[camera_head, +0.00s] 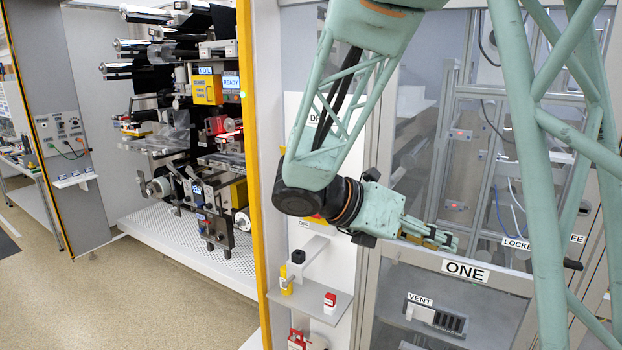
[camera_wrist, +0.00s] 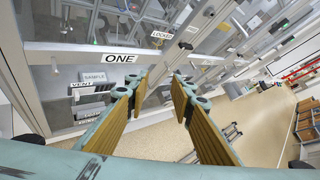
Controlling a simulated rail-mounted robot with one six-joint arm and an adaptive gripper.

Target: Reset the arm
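My gripper (camera_head: 452,241) is at the centre right of the head view, on the end of my green arm, pointing right in front of a glazed cabinet. In the wrist view my gripper (camera_wrist: 158,88) shows two yellow-padded fingers with a clear gap between them. Floor and the cabinet's frame show through the gap, and nothing is held. The fingers are close to the cabinet door bar with the label ONE (camera_head: 465,270); I cannot tell whether they touch it. The same label (camera_wrist: 119,58) shows left of the fingers in the wrist view.
A small shelf (camera_head: 318,299) with a red-and-white item (camera_head: 329,302) stands left below my gripper. The roller machine (camera_head: 190,130) is at the left behind a yellow post (camera_head: 249,130). A VENT label (camera_head: 419,299) is inside the cabinet. Open floor (camera_head: 130,300) lies at the left.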

